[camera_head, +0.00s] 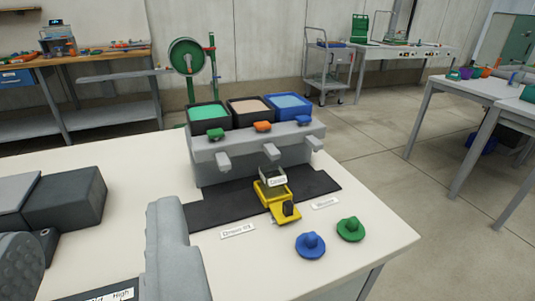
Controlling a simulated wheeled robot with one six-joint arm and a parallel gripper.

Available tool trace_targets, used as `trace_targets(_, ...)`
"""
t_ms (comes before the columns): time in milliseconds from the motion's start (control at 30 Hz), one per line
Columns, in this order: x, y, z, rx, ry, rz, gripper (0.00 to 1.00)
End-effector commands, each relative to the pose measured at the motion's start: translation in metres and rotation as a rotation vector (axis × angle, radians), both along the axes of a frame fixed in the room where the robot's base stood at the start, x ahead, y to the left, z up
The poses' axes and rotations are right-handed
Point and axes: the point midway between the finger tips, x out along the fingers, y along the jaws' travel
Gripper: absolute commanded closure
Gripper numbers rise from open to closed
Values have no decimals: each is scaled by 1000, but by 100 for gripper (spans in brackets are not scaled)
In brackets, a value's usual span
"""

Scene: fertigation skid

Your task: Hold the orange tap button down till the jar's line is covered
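The orange tap button (262,126) sits on top of the grey dispenser block (250,158), in front of the middle tank with a peach-coloured fill (250,108). Below it a middle spout (271,151) sticks out. A small clear jar (272,175) with a white label stands in a yellow holder (282,207) under or just in front of that spout. The jar's line and liquid level are too small to tell. Nothing touches the orange button.
A green button (216,133) and a blue button (303,120) flank the orange one. A blue knobbed cap (310,245) and a green one (350,229) lie front right. A dark box (66,197) stands left. The white tabletop (130,163) is clear between box and dispenser.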

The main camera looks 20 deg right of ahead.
Motion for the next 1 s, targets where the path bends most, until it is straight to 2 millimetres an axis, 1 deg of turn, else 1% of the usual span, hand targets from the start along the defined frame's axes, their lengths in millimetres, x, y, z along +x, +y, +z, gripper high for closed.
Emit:
trace_targets(33,0,0,0,0,0,0,76)
trace_targets(100,0,0,0,0,0,0,89)
trace_targets(167,0,0,0,0,0,0,100)
trace_targets(1000,0,0,0,0,0,0,100)
